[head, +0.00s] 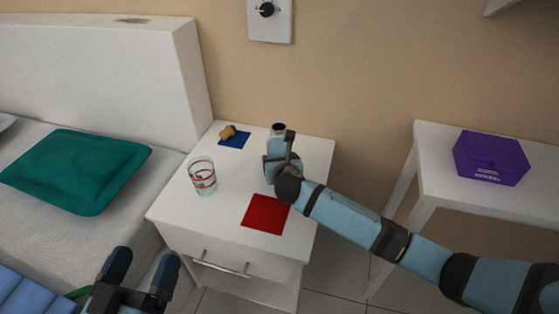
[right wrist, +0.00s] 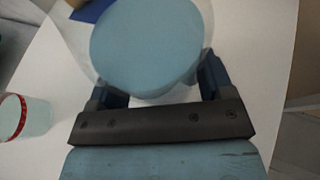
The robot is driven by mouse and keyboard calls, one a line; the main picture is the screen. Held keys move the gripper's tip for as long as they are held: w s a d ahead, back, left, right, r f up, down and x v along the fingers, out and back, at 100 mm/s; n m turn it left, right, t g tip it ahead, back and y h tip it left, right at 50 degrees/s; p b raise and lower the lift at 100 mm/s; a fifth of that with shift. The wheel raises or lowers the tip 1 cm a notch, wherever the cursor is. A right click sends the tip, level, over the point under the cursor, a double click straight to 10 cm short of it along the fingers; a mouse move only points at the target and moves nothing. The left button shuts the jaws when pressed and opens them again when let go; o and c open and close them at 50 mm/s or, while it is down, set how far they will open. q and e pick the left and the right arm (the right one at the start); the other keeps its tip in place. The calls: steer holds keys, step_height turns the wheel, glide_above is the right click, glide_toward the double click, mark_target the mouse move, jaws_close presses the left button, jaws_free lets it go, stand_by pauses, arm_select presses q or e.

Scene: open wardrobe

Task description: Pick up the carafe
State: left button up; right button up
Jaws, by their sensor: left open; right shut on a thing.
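The carafe (head: 278,130) stands on the white bedside table, its dark-mouthed neck showing above my right gripper (head: 279,163). In the right wrist view the carafe (right wrist: 146,45) is a large round bluish shape between the two dark fingers. My right gripper is shut on it, and its lower part is mostly hidden in the head view. I cannot tell whether its base touches the tabletop. My left gripper (head: 142,266) is open and empty at the bottom left, near the bed and well away from the carafe.
The bedside table (head: 180,212) also holds a glass with red bands (head: 202,176), a red square (head: 265,214), and a small tan object (head: 227,132) by a blue square (head: 236,140). A purple box (head: 490,158) stands on the right table. A green pillow (head: 75,170) lies left.

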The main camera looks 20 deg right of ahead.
mark_target(281, 149)
step_height(281, 149, up, 6)
steer(key=shift+f+p, duration=0.15)
steer(key=shift+p, duration=1)
step_height(281, 149, up, 13)
steer(key=p, duration=0.4)
steer(key=shift+f+p, duration=0.15)
steer(key=shift+p, duration=0.2)
arm_select(q)
steer(key=s+a+f+g+y, duration=0.1)
steer(key=a+f+g+y, duration=0.2)
steer(key=f, duration=0.4)
steer(key=shift+a+n+g+y, duration=0.3)
steer(key=shift+a+y, duration=0.2)
steer(key=shift+a, duration=0.05)
arm_select(e)
steer(key=shift+r, duration=0.5)
arm_select(q)
steer(key=shift+s, duration=0.1)
